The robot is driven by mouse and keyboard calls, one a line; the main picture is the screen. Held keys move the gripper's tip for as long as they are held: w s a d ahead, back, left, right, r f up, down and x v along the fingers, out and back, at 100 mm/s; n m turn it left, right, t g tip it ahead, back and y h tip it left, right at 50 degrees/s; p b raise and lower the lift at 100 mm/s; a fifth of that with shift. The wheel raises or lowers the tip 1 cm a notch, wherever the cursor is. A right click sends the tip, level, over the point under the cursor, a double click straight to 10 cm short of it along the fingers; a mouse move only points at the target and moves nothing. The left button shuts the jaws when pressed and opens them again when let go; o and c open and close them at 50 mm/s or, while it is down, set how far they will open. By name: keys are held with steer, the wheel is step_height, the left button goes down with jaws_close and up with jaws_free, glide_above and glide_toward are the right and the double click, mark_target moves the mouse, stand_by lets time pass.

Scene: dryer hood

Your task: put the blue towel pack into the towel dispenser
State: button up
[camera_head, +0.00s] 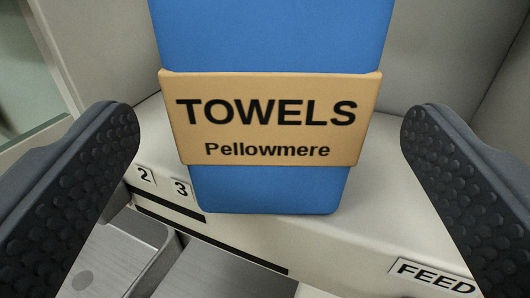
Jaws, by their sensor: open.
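The blue towel pack (275,35) stands upright at the middle of the view, with its top cut off by the frame. A tan band (270,118) around it reads "TOWELS Pellowmere". Its lower end is at a pale shelf. My gripper (268,140) is open, with one dark studded finger at the left and one at the right. The pack is between the fingers in the picture, with a gap on each side, and I see no contact. I cannot tell its depth relative to the fingertips. No towel dispenser can be made out for certain.
The pale shelf (375,220) carries labels "2" and "3" at the left and a "FEED" label (433,276) at the lower right. Dark slots run along its front. Metal trays (115,255) lie below at the lower left. Pale walls (445,50) stand behind and beside the pack.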

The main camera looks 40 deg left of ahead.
steer(key=v, duration=0.5)
steer(key=shift+a+b, duration=0.1)
steer(key=shift+b, duration=0.2)
steer(key=w+d+r+m+t+h, duration=0.1)
steer(key=w+d+r+m+h, duration=0.1)
steer(key=w+d+r+h, duration=0.45)
steer(key=s+d+r+m+t+h, duration=0.1)
steer(key=s+d+r+m+h, duration=0.1)
steer(key=d+r, duration=0.4)
steer(key=s+d+r+m+h, duration=0.1)
steer(key=s+d+r+h, duration=0.15)
steer(key=r, duration=0.65)
steer(key=s+a+r+m, duration=0.1)
steer(key=s+r, duration=0.6)
steer(key=s+a+r+m, duration=0.1)
steer(key=s+a+r, duration=0.1)
steer(key=s+r, duration=0.5)
steer(key=shift+s+a+r+m+g, duration=0.3)
steer(key=shift+s+a+r+m, duration=0.1)
steer(key=shift+r, duration=0.35)
